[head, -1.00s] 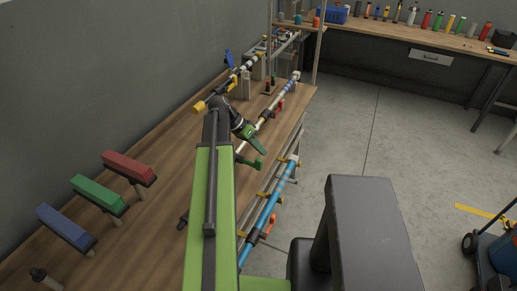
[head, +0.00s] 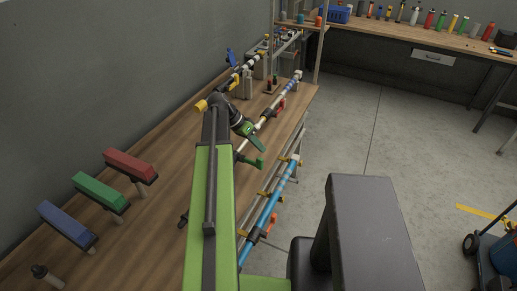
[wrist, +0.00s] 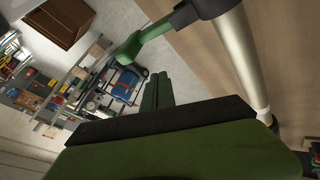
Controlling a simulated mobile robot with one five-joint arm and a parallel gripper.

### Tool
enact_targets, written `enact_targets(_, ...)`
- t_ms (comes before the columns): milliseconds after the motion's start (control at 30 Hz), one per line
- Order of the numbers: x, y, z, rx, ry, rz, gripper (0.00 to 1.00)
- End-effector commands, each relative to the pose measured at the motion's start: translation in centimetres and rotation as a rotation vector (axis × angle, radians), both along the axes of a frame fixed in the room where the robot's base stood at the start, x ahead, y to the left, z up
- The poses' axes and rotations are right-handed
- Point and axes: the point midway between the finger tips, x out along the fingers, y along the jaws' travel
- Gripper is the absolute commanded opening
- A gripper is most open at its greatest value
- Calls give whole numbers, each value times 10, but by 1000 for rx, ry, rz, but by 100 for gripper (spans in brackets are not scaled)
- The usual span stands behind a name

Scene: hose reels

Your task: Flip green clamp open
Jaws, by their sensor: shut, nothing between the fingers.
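The green clamp (head: 251,161) sits on a pale pipe along the right side of the wooden bench in the head view. Its green lever (wrist: 133,46) shows in the wrist view, sticking out to the left from the pipe. My gripper (head: 262,149) is just above and beside the clamp, its green fingers shut and empty. In the wrist view the shut fingertips (wrist: 158,82) are just below and right of the lever's end. A gap shows between them in that view. The clamp's body is partly cut off by the top edge there.
The pale pipe (wrist: 240,55) runs close to my gripper. A red clamp (head: 280,105) sits farther along it. A blue pipe (head: 262,217) runs lower at the right. Red, green and blue blocks (head: 100,197) stand on posts at left. Open floor (head: 345,135) lies right.

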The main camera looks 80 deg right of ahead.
Motion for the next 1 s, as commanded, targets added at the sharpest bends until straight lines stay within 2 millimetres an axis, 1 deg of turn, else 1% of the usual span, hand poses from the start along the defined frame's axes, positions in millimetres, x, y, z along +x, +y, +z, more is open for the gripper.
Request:
enact_targets(33, -1, -10, 0, 0, 0, 0, 0)
enact_targets(133, -5, -29, 0, -1, 0, 1, 0)
enact_targets(200, -4, -38, 24, -1, 0, -1, 0)
enact_targets(300, -1, -52, 46, -1, 0, -1, 0)
enact_targets(400, 4, -66, 65, 0, 0, 0, 0)
enact_targets(500, 8, -76, 77, -1, 0, 2, 0)
enact_targets(633, 11, -82, 82, 0, 0, 4, 0)
enact_targets(1000, 13, -81, 80, 0, 0, 7, 0)
